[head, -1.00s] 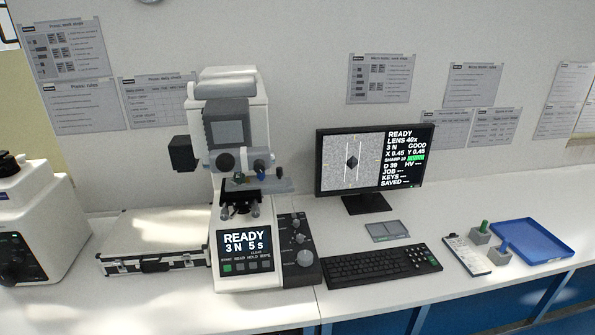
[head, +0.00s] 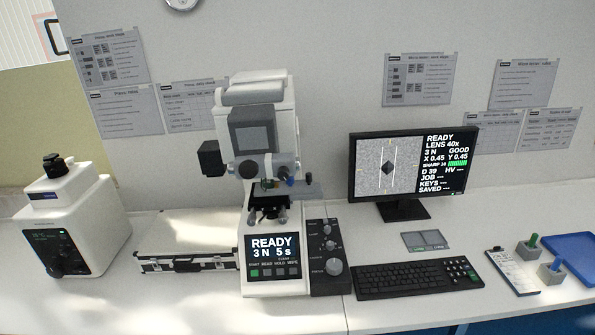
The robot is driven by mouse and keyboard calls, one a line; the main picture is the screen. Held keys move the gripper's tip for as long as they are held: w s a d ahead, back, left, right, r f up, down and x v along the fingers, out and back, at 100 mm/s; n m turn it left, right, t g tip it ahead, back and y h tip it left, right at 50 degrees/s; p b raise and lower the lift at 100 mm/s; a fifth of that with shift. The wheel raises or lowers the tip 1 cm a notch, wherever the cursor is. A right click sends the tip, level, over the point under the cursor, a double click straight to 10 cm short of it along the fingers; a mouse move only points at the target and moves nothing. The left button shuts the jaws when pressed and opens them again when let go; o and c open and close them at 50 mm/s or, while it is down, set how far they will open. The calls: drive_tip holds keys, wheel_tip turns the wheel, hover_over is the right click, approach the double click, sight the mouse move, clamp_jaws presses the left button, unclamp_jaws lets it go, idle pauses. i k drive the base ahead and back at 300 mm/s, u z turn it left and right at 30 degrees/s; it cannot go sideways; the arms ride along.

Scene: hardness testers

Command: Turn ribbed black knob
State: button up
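A white hardness tester (head: 262,95) stands on the bench at the middle, with a lit READY screen (head: 272,247). Ribs are too small to make out, so I cannot tell which knob is the ribbed one. My gripper is not in view.
A silver case (head: 190,235) lies between press and tester. Right of the tester are a monitor (head: 413,165), a keyboard (head: 410,280), a grey pad (head: 425,241), a clipboard (head: 512,270), two small grey blocks with green and blue pegs, and a blue tray (head: 575,255). The front bench strip is mostly clear.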

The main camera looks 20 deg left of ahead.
sight(284, 172)
drive_tip(key=i, duration=0.9)
drive_tip(key=u, duration=0.05)
